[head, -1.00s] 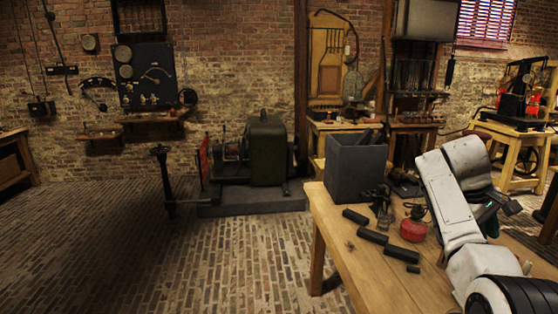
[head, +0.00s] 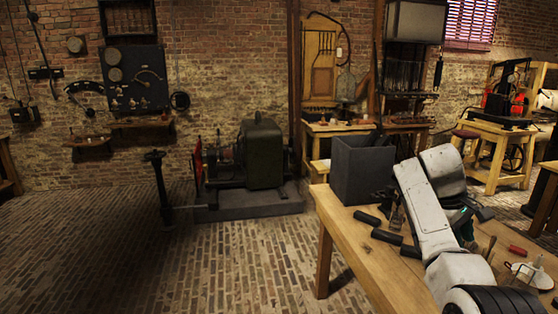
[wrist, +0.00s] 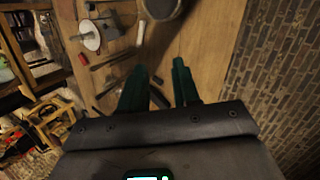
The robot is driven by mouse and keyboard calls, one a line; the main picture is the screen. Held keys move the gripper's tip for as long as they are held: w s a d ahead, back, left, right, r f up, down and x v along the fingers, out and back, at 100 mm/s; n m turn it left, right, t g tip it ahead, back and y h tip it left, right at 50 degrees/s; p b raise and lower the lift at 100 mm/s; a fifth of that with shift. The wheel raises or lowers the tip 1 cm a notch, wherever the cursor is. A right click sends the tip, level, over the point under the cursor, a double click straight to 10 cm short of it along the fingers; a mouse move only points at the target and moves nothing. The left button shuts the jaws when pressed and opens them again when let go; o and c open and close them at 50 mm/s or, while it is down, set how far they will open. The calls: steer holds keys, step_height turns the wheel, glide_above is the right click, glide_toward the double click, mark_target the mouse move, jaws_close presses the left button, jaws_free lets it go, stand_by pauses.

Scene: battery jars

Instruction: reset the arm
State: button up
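My gripper (wrist: 158,72) shows in the wrist view as two dark green fingers with a clear gap between them. Nothing is held in the gap. It is over the wooden workbench (wrist: 203,38). In the head view my white arm reaches over the bench (head: 350,245) from the lower right, and the gripper (head: 472,212) is partly hidden behind my arm, pointing right.
A dark grey bin (head: 362,175) stands at the bench's far left corner. Short black cylinders (head: 386,236) lie in front of it. A white disc-shaped item (head: 532,276) lies at the right, also in the wrist view (wrist: 90,36). Brick floor is clear left of the bench.

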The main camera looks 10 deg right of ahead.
steer(key=s+a+f+t+y, duration=0.1)
steer(key=s+a+f, duration=0.4)
steer(key=f, duration=0.4)
steer(key=s+a+f+m, duration=0.1)
steer(key=s+a+f, duration=0.4)
steer(key=f, duration=0.3)
steer(key=s+a+f+t+y, duration=0.1)
steer(key=s+a+f, duration=0.4)
steer(key=f, duration=0.4)
steer(key=s+a+m+y, duration=0.1)
steer(key=s+a, duration=0.4)
steer(key=s, duration=0.7)
steer(key=s+a+f+y, duration=0.1)
steer(key=s+a, duration=0.4)
steer(key=s, duration=0.8)
steer(key=shift+s+a+f+m+y, duration=0.15)
steer(key=shift+s+f+m+y, duration=0.05)
steer(key=shift+m+y, duration=0.2)
